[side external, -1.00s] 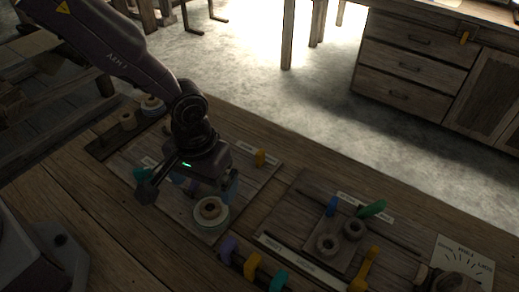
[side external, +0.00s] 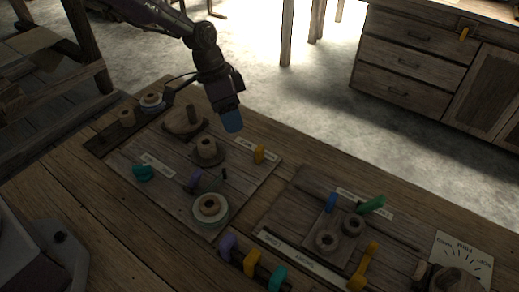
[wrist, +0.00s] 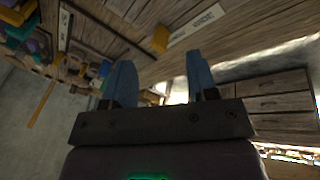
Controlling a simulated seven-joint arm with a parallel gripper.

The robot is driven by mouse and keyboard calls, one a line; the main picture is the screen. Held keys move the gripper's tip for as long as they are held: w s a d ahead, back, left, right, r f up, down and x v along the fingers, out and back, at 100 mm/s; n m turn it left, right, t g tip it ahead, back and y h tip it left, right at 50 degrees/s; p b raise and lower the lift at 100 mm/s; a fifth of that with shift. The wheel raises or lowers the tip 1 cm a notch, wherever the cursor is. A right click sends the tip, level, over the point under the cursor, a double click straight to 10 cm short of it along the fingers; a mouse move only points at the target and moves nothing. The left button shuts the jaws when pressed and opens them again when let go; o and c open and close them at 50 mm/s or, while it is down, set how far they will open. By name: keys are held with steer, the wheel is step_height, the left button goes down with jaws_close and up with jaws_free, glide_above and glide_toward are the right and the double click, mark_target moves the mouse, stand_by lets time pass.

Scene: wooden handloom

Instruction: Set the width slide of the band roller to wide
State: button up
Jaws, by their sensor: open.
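A yellow knob (side external: 259,154) stands at the far right edge of a wooden board (side external: 150,190), next to a pale label (side external: 228,145). In the wrist view a yellow knob (wrist: 160,38) sits beside a label (wrist: 196,22) whose end seems to read "WIDE". I take this knob for the width slide; its exact setting is too small to tell. My gripper (side external: 232,122) is raised above the board's far edge, left of and above the knob in the side view. Its blue fingers (wrist: 160,62) are apart with nothing between them.
The board also carries wooden spools (side external: 207,150), a round block with a peg (side external: 185,118), a teal knob (side external: 143,172) and a purple knob (side external: 193,181). A second board (side external: 300,205) with blue, green and yellow levers lies to the right. Drawers (side external: 410,60) stand behind.

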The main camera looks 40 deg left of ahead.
mark_target(258, 147)
steer(key=d+f+m, duration=0.2)
steer(key=f+m, duration=0.1)
steer(key=w+d+f+m, duration=0.1)
steer(key=d+f+m, duration=0.1)
steer(key=f+m, duration=0.1)
steer(key=w+d+f+m, duration=0.1)
steer(key=d+f+m, duration=0.1)
steer(key=f+m, duration=0.1)
steer(key=shift+w+f+m+h, duration=0.15)
steer(key=shift+m+h, duration=0.15)
steer(key=shift+m, duration=0.4)
steer(key=shift+c, duration=0.2)
jaws_close()
steer(key=shift+a, duration=3.4)
